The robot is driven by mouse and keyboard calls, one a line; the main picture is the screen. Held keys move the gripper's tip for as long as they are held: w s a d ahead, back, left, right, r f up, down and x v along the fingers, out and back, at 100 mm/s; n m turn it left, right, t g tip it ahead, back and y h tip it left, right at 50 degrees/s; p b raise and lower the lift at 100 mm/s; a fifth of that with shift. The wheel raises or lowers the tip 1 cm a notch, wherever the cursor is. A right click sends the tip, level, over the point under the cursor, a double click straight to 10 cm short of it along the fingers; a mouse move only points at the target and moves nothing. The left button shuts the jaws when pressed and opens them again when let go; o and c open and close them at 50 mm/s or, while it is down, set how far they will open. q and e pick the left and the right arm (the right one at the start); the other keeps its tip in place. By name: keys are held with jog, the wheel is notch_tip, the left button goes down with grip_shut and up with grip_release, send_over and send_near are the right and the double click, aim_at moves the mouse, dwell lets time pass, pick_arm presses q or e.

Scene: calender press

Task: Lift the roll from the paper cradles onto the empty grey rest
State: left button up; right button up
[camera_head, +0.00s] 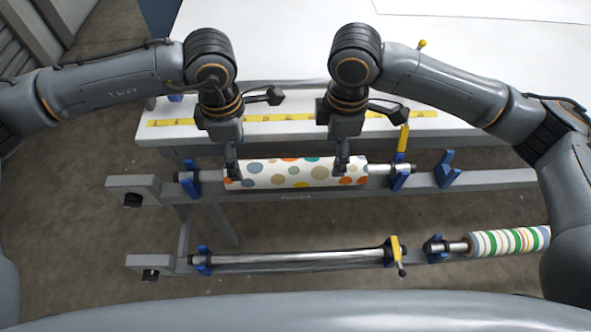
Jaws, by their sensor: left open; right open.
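A white roll with coloured dots (290,174) lies level across the back grey rail, its metal shaft ends in a left blue cradle (188,180) and a right blue cradle (402,178). My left gripper (233,172) is open, pointing down at the roll's left end. My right gripper (341,166) is open, pointing down nearer its right end. Their fingers overlap the roll in the picture; I cannot tell whether they touch it. I cannot make out a distinct empty grey rest.
An empty blue cradle (445,170) stands further right on the back rail. The front rail carries a bare metal roller (300,258) with a yellow clamp (396,250), and a striped roll (510,241). A white table (290,60) with a yellow ruler (290,118) lies behind.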

aim_at(243, 173)
pick_arm(q)
notch_tip(243, 173, down, 8)
jog(key=shift+r, duration=0.2)
pick_arm(e)
notch_tip(243, 173, down, 8)
jog(key=shift+r, duration=0.2)
pick_arm(q)
jog(key=c, duration=1.4)
pick_arm(e)
jog(key=shift+r, duration=0.1)
jog(key=c, duration=1.4)
